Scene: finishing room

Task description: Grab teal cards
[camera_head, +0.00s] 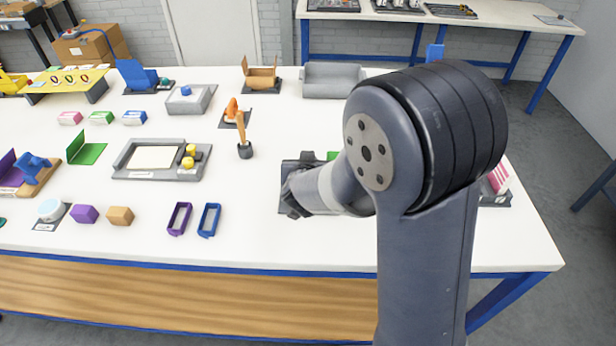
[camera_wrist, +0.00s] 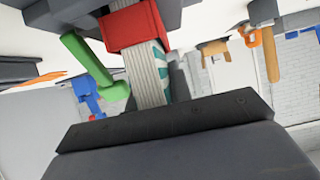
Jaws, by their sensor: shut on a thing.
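The teal cards (camera_wrist: 146,84) show in the wrist view as a white stack of thin edges with teal marks on one side. My gripper (camera_head: 294,204) is shut on them, with a dark jaw bar across their near end. A red piece (camera_wrist: 135,26) and a green bar (camera_wrist: 95,72) show close to the stack's far end. In the head view my gripper is low over a dark grey holder (camera_head: 297,166), right of the table's middle. My wrist hides the cards there, and I cannot tell whether they are clear of the holder.
The white table (camera_head: 260,235) has free room left of my gripper. Purple (camera_head: 178,218) and blue (camera_head: 209,220) frames lie near the front. Pink-striped cards (camera_head: 499,177) stand at the right, partly behind my arm.

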